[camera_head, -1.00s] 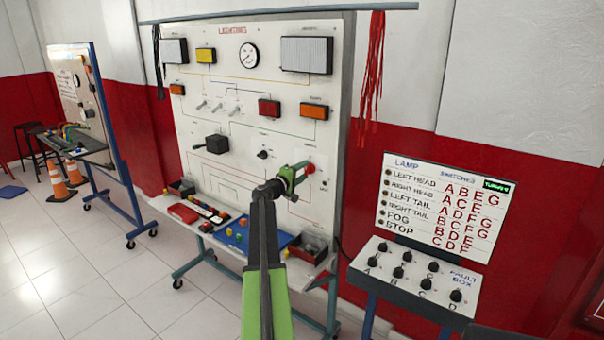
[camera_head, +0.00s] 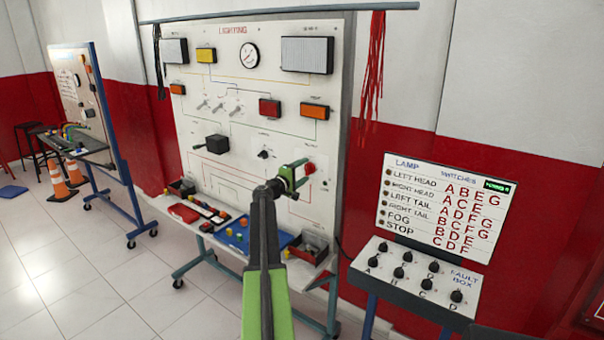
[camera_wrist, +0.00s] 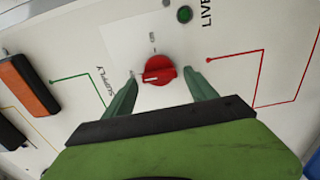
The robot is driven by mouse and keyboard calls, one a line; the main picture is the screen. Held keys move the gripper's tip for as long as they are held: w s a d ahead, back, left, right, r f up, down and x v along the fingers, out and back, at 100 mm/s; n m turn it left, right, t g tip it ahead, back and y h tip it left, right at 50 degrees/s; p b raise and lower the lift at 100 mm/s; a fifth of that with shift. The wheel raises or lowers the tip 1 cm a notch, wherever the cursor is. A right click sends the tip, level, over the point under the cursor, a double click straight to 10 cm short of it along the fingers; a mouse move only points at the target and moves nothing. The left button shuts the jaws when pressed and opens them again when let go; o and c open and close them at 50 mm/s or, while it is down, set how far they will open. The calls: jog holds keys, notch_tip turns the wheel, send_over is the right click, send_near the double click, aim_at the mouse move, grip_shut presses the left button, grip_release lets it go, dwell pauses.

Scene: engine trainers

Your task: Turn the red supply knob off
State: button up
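The red supply knob (camera_wrist: 159,71) is round with a white pointer mark, set on a white panel next to the printed word SUPPLY. In the wrist view the mark points to the left. My gripper (camera_wrist: 162,78) is open, with one green finger on each side of the knob and a visible gap between each finger and the knob. In the head view the red knob (camera_head: 310,168) shows just beside my gripper (camera_head: 300,172) on the lighting board (camera_head: 235,110). Whether the fingertips reach past the knob's face is hard to tell.
A green indicator (camera_wrist: 184,14) beside the word LIVE sits above the knob. An orange lamp (camera_wrist: 29,85) is at left. A small black knob (camera_head: 263,154) is nearby on the board. A tray table (camera_head: 211,238) stands below, and the fault box (camera_head: 417,274) is to the right.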

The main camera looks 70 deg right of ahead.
jog(key=v, duration=1.7)
jog(key=shift+a, duration=0.3)
